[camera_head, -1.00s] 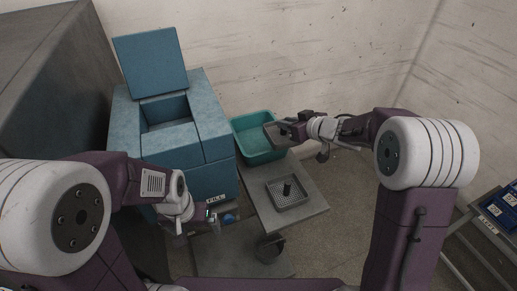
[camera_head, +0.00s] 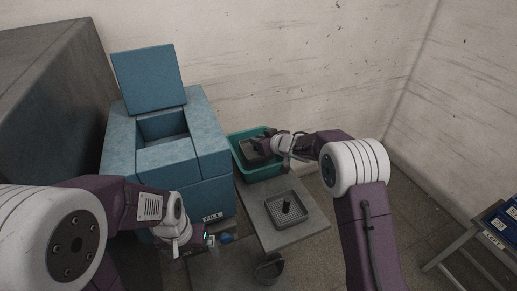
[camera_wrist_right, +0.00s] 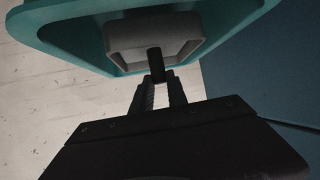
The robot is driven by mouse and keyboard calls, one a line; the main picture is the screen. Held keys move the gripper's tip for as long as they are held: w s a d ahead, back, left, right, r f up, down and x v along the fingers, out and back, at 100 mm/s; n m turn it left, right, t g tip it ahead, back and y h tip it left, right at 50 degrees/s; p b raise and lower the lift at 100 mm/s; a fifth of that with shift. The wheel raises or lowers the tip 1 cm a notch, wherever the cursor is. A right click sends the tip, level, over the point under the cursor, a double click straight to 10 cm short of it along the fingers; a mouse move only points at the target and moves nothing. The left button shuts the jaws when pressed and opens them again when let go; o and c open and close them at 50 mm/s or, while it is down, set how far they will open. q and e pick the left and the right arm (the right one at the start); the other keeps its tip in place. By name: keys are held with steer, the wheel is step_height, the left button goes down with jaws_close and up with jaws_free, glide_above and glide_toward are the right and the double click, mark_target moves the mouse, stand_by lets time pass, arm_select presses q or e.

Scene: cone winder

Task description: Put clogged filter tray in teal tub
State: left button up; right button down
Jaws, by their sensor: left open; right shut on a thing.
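The teal tub (camera_head: 263,172) stands at the back of the grey cart, beside the blue machine. My right gripper (camera_head: 262,148) is over the tub, shut on the handle of a grey filter tray (camera_head: 251,154). In the right wrist view the tray (camera_wrist_right: 128,38) shows inside the tub's rim (camera_wrist_right: 85,62), with its dark handle between the fingers of my right gripper (camera_wrist_right: 157,80). I cannot tell whether the tray touches the tub floor. A second tray (camera_head: 287,222), perforated with a black upright handle, lies on the cart. My left gripper (camera_head: 209,241) is open and empty near the machine's lower front.
The blue machine (camera_head: 170,160) has its lid (camera_head: 149,77) raised and an open cavity on top. The cart top (camera_head: 258,205) is bare around the second tray. A rack with blue bins (camera_head: 505,222) stands at the far right.

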step_height(320, 180, down, 4)
steer(key=shift+s+r+b, duration=0.1)
steer(key=shift+r+b, duration=0.15)
steer(key=shift+b, duration=0.4)
steer(key=shift+f, duration=0.15)
steer(key=shift+f, duration=0.15)
steer(key=c, duration=1.3)
jaws_free()
